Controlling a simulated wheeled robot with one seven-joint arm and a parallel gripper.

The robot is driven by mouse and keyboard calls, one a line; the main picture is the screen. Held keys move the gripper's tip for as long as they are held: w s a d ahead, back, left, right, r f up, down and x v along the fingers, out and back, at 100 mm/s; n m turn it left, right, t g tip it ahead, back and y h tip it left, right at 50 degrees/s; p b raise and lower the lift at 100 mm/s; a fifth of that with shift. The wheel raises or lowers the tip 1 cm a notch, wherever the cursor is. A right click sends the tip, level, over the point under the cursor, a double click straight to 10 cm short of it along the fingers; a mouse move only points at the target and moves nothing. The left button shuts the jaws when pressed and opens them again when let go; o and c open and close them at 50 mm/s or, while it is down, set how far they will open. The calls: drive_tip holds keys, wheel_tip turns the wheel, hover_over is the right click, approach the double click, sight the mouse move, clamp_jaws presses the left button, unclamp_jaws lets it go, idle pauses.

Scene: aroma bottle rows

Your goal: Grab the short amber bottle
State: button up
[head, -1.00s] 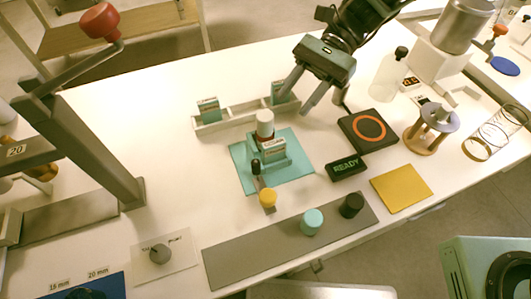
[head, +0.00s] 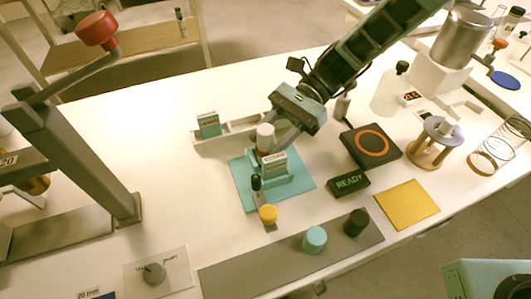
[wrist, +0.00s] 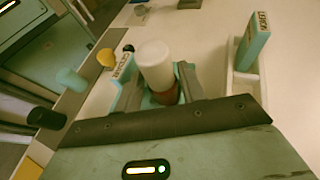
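A short bottle with a white cap (head: 265,135) and a reddish-brown amber body stands upright at the teal stand (head: 272,175), behind a labelled block. In the wrist view its white cap (wrist: 154,65) is near the middle, with the amber body (wrist: 166,97) partly hidden below it. My gripper (head: 281,141) is open, reaching down from the upper right. Its fingers lie on either side of the bottle in the wrist view, and I cannot tell whether they touch it. A slim dark-capped vial (head: 256,183) stands in front of the teal stand.
A pale rack (head: 236,134) with a teal labelled block (head: 208,124) lies behind. A yellow cap (head: 268,214) is near a grey strip (head: 235,277) bearing teal and black caps. A READY display (head: 348,182) and black hotplate (head: 371,146) stand to the right.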

drive_tip(key=c, duration=0.7)
drive_tip(key=shift+r, duration=0.15)
